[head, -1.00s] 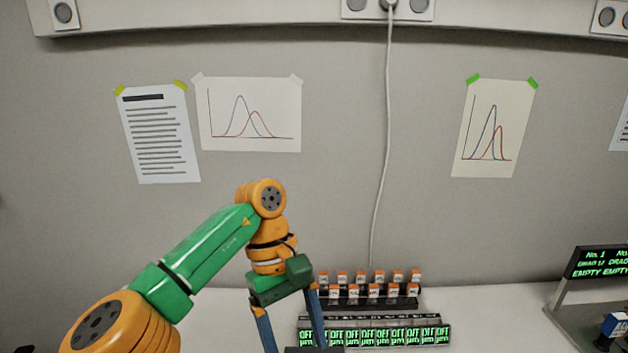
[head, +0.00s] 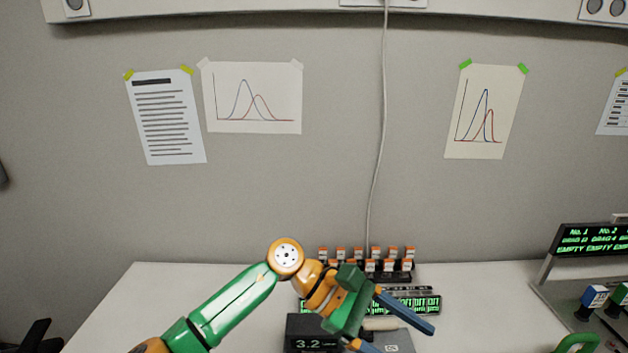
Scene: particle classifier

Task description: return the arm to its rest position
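My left arm (head: 228,306), green and orange, comes in from the lower left. Its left gripper (head: 400,340) has two blue fingers spread apart, with nothing seen held between them. The fingers point to the lower right, over the bench devices. The lower finger is partly cut off by the bottom edge. My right gripper cannot be made out in the head view.
The white bench (head: 490,285) holds a rack of orange-capped vials (head: 367,252), a row of green displays behind the gripper and a black "3.2" display (head: 315,343). A screened device (head: 592,240) stands at right. A cable (head: 378,150) hangs down the wall.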

